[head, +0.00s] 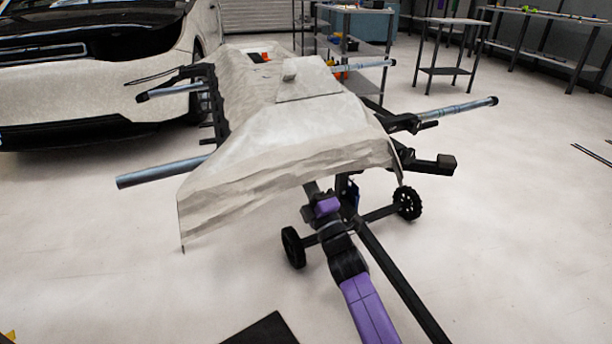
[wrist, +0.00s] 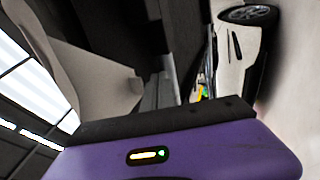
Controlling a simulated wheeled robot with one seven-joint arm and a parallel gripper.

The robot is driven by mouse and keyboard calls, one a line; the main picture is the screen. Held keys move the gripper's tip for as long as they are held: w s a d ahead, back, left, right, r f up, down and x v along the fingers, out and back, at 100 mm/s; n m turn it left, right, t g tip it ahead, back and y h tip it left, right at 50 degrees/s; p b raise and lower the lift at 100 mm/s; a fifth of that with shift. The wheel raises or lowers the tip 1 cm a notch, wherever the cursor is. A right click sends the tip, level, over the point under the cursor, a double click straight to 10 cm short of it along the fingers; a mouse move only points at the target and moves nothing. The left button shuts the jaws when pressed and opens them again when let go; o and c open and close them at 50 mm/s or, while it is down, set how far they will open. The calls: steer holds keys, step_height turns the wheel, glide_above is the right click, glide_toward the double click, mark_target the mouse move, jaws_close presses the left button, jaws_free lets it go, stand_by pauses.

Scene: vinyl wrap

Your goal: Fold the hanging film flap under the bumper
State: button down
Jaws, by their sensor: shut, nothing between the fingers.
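The bumper (head: 285,135), wrapped in pale wrinkled film, rests on a stand in the head view. The film flap (head: 250,190) hangs along its near edge, lowest at the left corner. My gripper (head: 316,196) is below the near edge, right of the flap's middle. It is shut and empty, and its tips are partly hidden by the film edge. I cannot tell whether it touches the film. In the wrist view, my purple gripper body (wrist: 180,150) fills the bottom. A pale surface, apparently the bumper's underside or film (wrist: 95,75), is above it.
The stand has metal tubes (head: 455,110) sticking out on both sides and black wheels (head: 407,203) below. A white car (head: 150,80) stands at the back left. Work tables (head: 450,45) are at the back right. Floor at the front left is mostly clear.

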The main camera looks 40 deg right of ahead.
stand_by(0.5)
step_height(320, 180, down, 14)
steer(key=b, duration=0.4)
steer(key=shift+s, duration=0.25)
